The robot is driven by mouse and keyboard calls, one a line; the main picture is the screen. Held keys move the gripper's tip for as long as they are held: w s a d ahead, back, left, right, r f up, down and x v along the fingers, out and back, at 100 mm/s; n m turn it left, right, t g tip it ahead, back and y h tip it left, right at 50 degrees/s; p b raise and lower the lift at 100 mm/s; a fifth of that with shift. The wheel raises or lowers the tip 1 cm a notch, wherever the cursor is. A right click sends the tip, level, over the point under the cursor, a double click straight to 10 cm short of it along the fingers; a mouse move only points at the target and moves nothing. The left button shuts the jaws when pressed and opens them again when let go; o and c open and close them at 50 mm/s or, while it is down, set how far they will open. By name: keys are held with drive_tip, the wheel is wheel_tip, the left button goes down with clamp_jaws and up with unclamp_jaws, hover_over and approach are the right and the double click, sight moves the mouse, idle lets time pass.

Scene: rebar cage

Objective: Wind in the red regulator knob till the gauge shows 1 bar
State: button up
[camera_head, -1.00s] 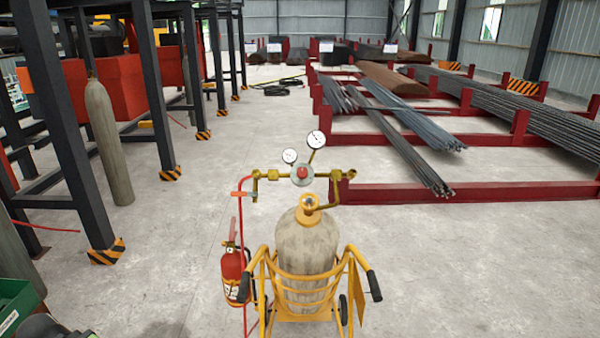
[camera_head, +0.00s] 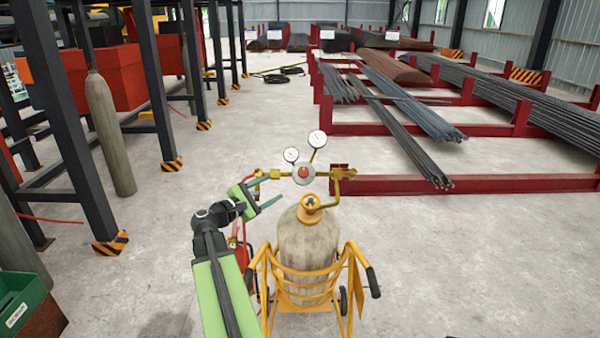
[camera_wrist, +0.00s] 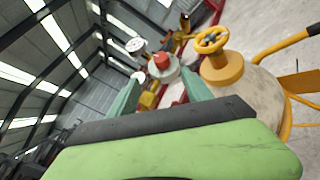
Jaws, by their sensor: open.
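The red regulator knob (camera_head: 303,171) sits at the front of the round regulator body, above the gas cylinder (camera_head: 305,245). Two white round gauges, a smaller left one (camera_head: 291,155) and a larger right one (camera_head: 317,138), stand above it; their needles are too small to read. My gripper (camera_head: 274,190) is open and empty, left of the knob and apart from it in the head view. In the wrist view the red knob (camera_wrist: 161,61) shows beyond and between the two green fingers of my gripper (camera_wrist: 161,88).
The cylinder stands in a yellow trolley (camera_head: 265,258). A yellow valve handwheel (camera_wrist: 211,40) tops it, close right of my fingers in the wrist view.

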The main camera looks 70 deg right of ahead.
sight(302, 172)
drive_tip(key=x, duration=1.4)
drive_tip(key=shift+s+d, duration=0.15)
drive_tip(key=shift+d, duration=0.2)
